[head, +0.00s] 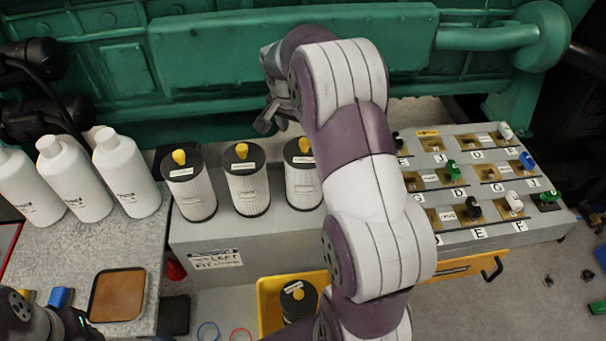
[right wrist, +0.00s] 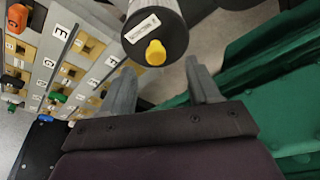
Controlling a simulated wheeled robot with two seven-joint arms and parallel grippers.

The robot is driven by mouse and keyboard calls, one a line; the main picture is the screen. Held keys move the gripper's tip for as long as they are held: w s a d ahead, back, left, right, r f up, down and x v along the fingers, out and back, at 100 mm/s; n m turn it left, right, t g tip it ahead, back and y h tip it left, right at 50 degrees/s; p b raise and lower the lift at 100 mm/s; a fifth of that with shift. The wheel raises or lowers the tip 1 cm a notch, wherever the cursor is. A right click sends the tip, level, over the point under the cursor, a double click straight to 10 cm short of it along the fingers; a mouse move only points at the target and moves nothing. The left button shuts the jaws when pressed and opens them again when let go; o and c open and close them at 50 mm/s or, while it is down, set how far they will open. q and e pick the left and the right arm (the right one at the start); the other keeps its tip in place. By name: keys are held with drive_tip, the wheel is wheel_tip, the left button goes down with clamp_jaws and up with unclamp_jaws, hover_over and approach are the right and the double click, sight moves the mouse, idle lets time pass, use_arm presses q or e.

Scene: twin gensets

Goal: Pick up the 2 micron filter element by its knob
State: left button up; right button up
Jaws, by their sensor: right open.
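Three white pleated filter elements with black caps and yellow knobs stand in a row on the grey bench in the head view: left (head: 192,196), middle (head: 248,190) and right (head: 303,184). Their cap labels are too small to read, so I cannot tell which is the 2 micron one. My right gripper (head: 272,116) is open and empty behind the right-hand filters. The right wrist view shows one filter cap with its yellow knob (right wrist: 156,52) just beyond the open fingers (right wrist: 160,75), apart from them. My left gripper is not in view.
A yellow drawer (head: 268,300) below holds another black-capped filter (head: 298,300). White bottles (head: 127,172) stand at left near a brown tray (head: 118,295). A lettered panel with coloured handles (head: 480,185) lies at right. Green machinery (head: 220,60) closes off the back.

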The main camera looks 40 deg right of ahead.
sight(303, 142)
drive_tip(key=x, duration=0.1)
drive_tip(key=p+x, duration=0.1)
drive_tip(key=x, duration=0.1)
drive_tip(key=p+x, duration=0.1)
drive_tip(key=x, duration=0.1)
drive_tip(key=shift+s+d, duration=0.25)
drive_tip(key=shift+d, duration=0.15)
drive_tip(key=shift+f, duration=0.2)
drive_tip(key=shift+w+d+f, duration=0.1)
drive_tip(key=shift+w+f, duration=0.05)
clamp_jaws()
idle(0.6)
